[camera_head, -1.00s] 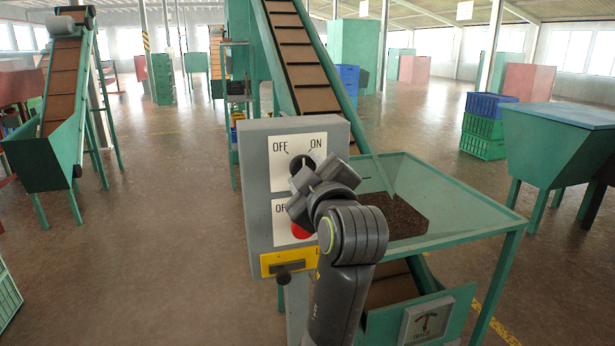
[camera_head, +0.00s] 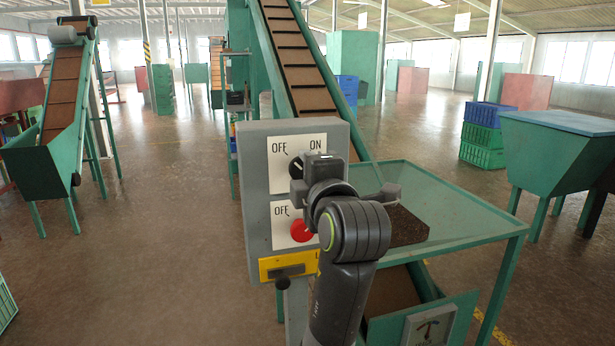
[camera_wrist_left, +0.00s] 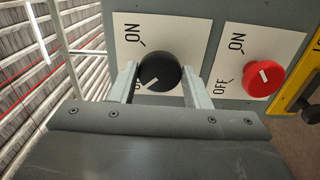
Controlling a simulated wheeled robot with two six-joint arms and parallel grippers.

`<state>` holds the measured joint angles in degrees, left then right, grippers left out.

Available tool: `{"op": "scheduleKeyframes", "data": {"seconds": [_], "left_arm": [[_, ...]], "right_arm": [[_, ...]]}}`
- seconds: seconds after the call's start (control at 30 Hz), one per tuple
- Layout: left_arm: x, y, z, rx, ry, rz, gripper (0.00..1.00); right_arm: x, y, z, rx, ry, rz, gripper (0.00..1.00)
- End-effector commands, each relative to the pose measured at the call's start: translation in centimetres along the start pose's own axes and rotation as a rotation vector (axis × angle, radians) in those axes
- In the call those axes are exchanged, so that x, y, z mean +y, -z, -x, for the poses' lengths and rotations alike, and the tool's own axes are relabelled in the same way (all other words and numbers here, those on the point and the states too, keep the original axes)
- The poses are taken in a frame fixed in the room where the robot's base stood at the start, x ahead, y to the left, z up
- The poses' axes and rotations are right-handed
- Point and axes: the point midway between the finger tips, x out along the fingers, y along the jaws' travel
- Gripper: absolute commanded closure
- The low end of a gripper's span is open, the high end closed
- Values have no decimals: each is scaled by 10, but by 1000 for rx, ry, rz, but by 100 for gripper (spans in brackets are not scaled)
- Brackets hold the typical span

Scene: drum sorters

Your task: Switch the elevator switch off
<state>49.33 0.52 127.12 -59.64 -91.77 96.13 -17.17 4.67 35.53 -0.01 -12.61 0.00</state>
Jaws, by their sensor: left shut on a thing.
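A grey switch box (camera_head: 258,200) stands left of the table with two white OFF/ON plates. The upper plate has a black rotary knob (camera_wrist_left: 160,68), which also shows in part in the head view (camera_head: 295,168). Its white mark points toward OFF. The lower plate has a red knob (camera_head: 301,231), also in the left wrist view (camera_wrist_left: 264,76). My left gripper (camera_wrist_left: 158,82) is shut on the black knob, one finger on each side. In the head view my left gripper (camera_head: 304,172) covers part of the knob. My right gripper is not in view.
A yellow panel (camera_head: 288,265) with a dark knob is at the box's bottom. A green-framed table (camera_head: 450,220) with a dark pile of material (camera_head: 408,227) is just right. An inclined conveyor (camera_head: 300,70) rises behind. Open floor lies left.

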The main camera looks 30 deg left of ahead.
Motion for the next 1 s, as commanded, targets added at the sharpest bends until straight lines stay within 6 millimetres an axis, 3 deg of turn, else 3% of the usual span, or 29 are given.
{"op": "scheduleKeyframes", "data": {"seconds": [0.57, 0.6, 0.77, 1.0], "left_arm": [[1, 0, 0, -1, -1, 36, 80], [1, 0, 0, -1, -1, 36, 56], [0, 0, 0, 0, -1, 35, 35], [0, 0, 0, 0, -1, 34, 35]], "right_arm": [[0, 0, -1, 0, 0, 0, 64], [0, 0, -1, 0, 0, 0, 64], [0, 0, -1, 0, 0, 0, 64], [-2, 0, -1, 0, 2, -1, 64]]}}
